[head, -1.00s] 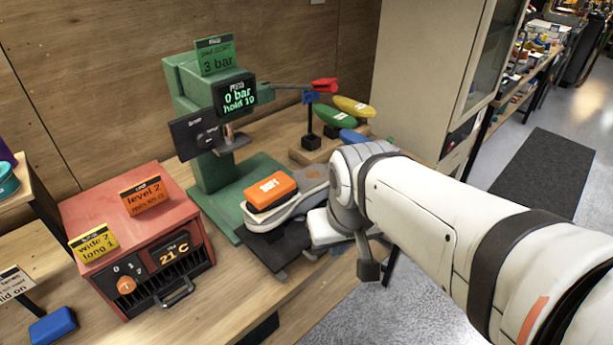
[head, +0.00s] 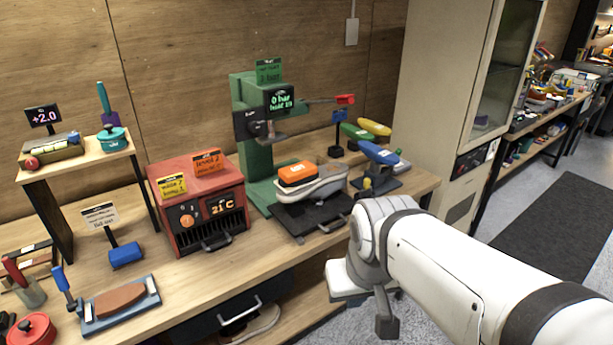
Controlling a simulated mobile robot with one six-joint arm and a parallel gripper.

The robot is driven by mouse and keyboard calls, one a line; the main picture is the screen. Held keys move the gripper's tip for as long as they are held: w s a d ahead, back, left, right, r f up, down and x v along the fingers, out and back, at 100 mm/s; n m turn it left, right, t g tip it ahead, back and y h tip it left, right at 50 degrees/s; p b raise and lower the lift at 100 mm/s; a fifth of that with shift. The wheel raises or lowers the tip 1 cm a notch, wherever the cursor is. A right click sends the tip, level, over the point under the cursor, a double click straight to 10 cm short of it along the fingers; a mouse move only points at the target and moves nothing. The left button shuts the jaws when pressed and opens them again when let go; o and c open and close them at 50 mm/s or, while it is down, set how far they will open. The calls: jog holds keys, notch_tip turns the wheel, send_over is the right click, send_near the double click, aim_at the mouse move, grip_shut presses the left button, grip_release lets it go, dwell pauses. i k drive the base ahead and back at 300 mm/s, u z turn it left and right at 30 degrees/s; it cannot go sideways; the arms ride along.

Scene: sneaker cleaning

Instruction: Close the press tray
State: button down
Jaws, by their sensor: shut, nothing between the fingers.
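The green press (head: 252,128) stands at the back of the bench, its display reading 0 bar. Its dark press tray (head: 306,222) sticks out in front of the green base towards the bench's front edge, with a handle at its front. A grey-white sneaker (head: 322,187) lies on the tray with an orange block (head: 297,173) on top. My gripper (head: 345,281) is in front of the bench edge, below and right of the tray, apart from it. It is shut and empty; its fingertips are hard to make out.
A red heater box (head: 196,215) reading 21 C stands left of the press. A stand with coloured shoe shapes (head: 376,153) is to the right, beside a tall cabinet (head: 440,90). The floor in front is free.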

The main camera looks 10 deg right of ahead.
aim_at(301, 209)
jog(key=u, duration=0.1)
jog(key=i, duration=1)
jog(key=u, duration=0.05)
